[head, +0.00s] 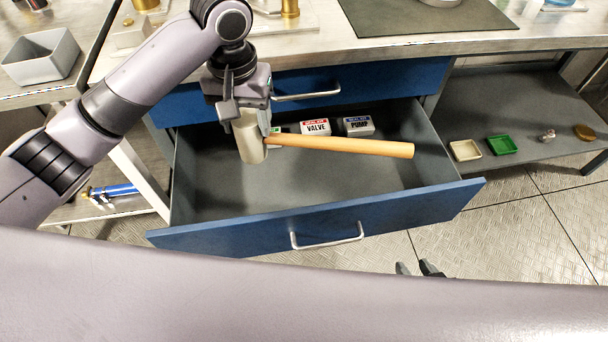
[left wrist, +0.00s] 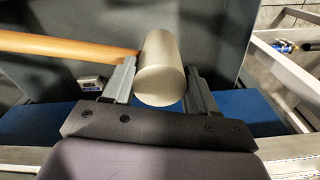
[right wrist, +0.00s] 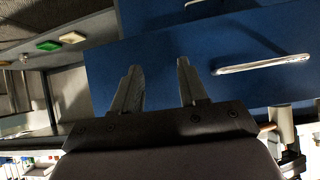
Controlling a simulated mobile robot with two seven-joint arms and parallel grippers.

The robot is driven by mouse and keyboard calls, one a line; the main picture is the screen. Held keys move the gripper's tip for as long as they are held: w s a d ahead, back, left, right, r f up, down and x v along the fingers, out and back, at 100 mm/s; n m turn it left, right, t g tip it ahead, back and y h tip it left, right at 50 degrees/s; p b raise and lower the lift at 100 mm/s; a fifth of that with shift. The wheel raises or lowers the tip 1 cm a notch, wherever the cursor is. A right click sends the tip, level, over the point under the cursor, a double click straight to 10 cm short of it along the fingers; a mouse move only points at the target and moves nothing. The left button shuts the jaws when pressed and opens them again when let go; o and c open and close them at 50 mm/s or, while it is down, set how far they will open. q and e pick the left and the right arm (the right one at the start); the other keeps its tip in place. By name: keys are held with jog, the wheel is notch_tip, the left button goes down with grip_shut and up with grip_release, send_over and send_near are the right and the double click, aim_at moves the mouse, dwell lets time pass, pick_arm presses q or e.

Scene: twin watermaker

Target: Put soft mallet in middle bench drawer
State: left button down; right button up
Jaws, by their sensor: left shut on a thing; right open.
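The soft mallet has a pale cylindrical head (head: 249,137) and a long wooden handle (head: 345,146) that points right in the head view. My left gripper (head: 251,118) is shut on the mallet head, which also shows between the fingers in the left wrist view (left wrist: 160,68). The mallet is over the open middle bench drawer (head: 225,185), whose grey interior is below it. I cannot tell whether the mallet touches the drawer floor. My right gripper (right wrist: 160,85) is open and empty, in front of a blue drawer front in the right wrist view; its fingertips (head: 415,268) show low in the head view.
Boxes labelled VALVE (head: 315,127) and PUMP (head: 358,126) lie at the drawer's back. A closed blue drawer (head: 385,82) is above. A shelf to the right holds a green tray (head: 502,145) and other small items. The drawer's front and left floor are clear.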

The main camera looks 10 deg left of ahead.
aim_at(253, 152)
pick_arm(q)
jog(key=shift+w+d+f+b, duration=0.1)
jog(key=shift+f+b, duration=2)
jog(key=shift+f, duration=8)
jog(key=shift+c, duration=1.6)
grip_release()
jog(key=shift+f, duration=0.15)
jog(key=r+p, duration=0.1)
jog(key=r, duration=0.2)
jog(key=r+p, duration=0.1)
jog(key=r, duration=0.7)
jog(key=shift+s+r+p, duration=0.25)
jog(key=shift+p, duration=0.15)
jog(key=shift+r, duration=0.4)
